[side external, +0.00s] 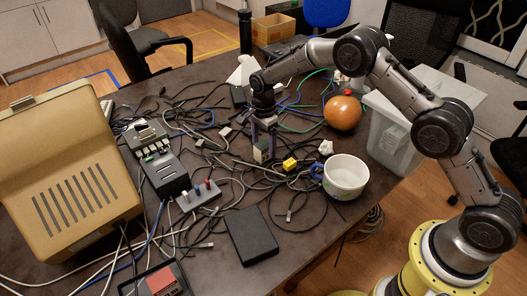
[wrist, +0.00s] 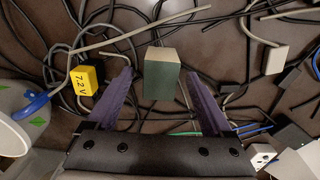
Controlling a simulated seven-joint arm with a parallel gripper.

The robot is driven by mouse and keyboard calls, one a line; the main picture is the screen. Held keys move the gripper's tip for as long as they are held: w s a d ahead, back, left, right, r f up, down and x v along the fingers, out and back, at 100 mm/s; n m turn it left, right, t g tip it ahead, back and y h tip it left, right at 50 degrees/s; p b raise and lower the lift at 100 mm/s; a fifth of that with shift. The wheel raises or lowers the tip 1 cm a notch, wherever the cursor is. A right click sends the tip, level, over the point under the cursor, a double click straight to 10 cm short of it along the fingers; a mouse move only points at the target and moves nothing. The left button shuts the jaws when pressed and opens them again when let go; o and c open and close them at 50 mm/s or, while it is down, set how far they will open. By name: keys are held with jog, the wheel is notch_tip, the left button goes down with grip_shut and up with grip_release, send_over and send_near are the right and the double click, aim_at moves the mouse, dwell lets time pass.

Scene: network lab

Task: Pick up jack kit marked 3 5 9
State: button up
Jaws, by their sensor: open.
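No marking 3 5 9 is readable in either view, so I cannot tell for sure which thing is the jack kit. A small block with a beige face and a dark green face (wrist: 162,82) sits among the cables, and in the side view it shows low at my gripper (side external: 261,154). In the wrist view my gripper (wrist: 157,76) is open, its two purple fingers on either side of the block with a visible gap at each side. My gripper (side external: 263,140) points down over the table in the side view. No digits show on the block's visible faces.
A yellow cube marked 7.2 V (wrist: 84,79) lies left of the block in the wrist view. Tangled cables cover the table (side external: 325,236).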

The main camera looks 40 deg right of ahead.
jog(key=shift+f, duration=0.7)
grip_shut()
jog(key=shift+r, duration=0.15)
